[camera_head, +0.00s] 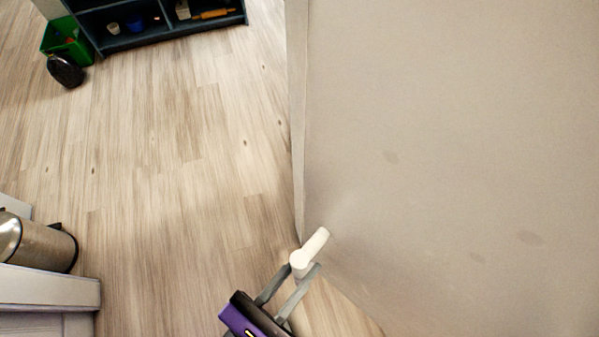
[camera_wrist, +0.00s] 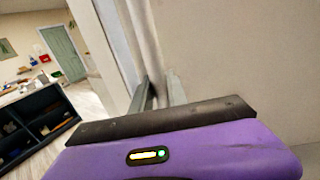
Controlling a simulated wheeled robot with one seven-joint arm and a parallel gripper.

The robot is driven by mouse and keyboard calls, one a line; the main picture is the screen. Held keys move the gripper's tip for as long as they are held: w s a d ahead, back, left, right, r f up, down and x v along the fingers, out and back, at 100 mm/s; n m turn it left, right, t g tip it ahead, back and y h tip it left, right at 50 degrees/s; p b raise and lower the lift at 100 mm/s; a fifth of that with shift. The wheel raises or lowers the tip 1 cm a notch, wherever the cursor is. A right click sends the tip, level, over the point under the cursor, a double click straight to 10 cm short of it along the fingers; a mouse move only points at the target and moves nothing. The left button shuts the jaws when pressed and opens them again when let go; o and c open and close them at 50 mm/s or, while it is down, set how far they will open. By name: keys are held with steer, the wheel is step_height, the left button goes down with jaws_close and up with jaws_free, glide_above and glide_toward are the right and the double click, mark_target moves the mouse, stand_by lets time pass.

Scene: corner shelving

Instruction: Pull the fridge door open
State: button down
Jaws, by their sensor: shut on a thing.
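A large plain beige panel (camera_head: 450,150), seemingly the fridge door, fills the right of the head view. Its narrow side edge (camera_head: 298,120) runs down the left of it. A short white handle (camera_head: 311,247) is at the panel's lower left. My gripper (camera_head: 303,268), with a purple body and grey fingers, is shut on this handle. In the wrist view, the fingers (camera_wrist: 160,88) are close together against the pale panel (camera_wrist: 235,50). The grip itself is partly hidden there. I cannot tell how far the door stands from its frame.
The wood floor (camera_head: 170,150) left of the panel is clear. A dark low shelf (camera_head: 160,30) with small items, a green bin (camera_head: 62,42) and a black round object (camera_head: 66,70) are at the top left. A metal cylinder (camera_head: 40,243) and a white ledge (camera_head: 48,288) are at the lower left.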

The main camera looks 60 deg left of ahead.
steer(key=c, duration=1.3)
jaws_free()
steer(key=b+v, duration=0.1)
steer(key=v, duration=0.5)
steer(key=shift+s+d+f+b, duration=0.1)
steer(key=shift+s+b, duration=0.2)
steer(key=shift+b, duration=0.1)
steer(key=shift+s+d, duration=0.3)
steer(key=shift+s, duration=0.25)
